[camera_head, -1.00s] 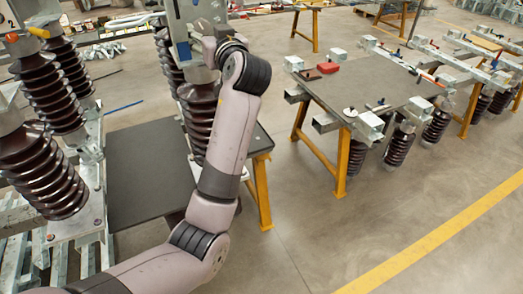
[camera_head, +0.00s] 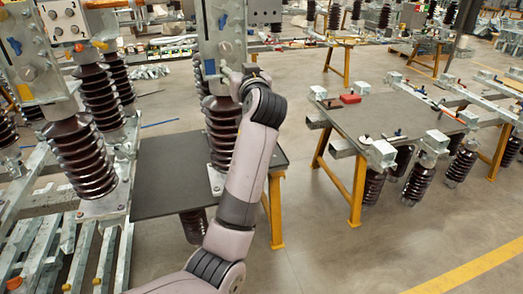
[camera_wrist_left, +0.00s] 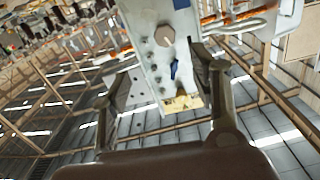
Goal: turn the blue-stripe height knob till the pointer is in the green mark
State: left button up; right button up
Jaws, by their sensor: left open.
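A grey metal panel (camera_head: 208,35) with round knobs and a blue lever stands on a brown ribbed insulator in the middle of the head view. In the left wrist view the panel (camera_wrist_left: 152,75) shows a round beige knob (camera_wrist_left: 165,36) and a blue part (camera_wrist_left: 175,69) below it. I cannot make out a blue stripe, pointer or green mark. My left gripper (camera_head: 248,72) is beside the panel's lower right in the head view. In the wrist view its fingers (camera_wrist_left: 158,64) are spread, with the panel beyond and between them, and they hold nothing. My right gripper is not in view.
A similar panel (camera_head: 68,20) on insulators stands at the left. A dark table (camera_head: 160,170) lies below the middle panel. The floor at the lower right is clear.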

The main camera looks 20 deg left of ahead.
pick_arm(q)
jog(key=w+d+f+m+h+b, duration=0.1)
jog(key=f+m+h, duration=0.1)
jog(key=f, duration=1)
jog(key=w+d+f+m+g+h+b, duration=0.1)
jog(key=w+d+f+m, duration=0.1)
jog(key=f, duration=1)
jog(key=shift+w+f+m+h+b, duration=0.25)
jog(key=shift+m+h+b, duration=0.05)
jog(key=shift+h, duration=0.1)
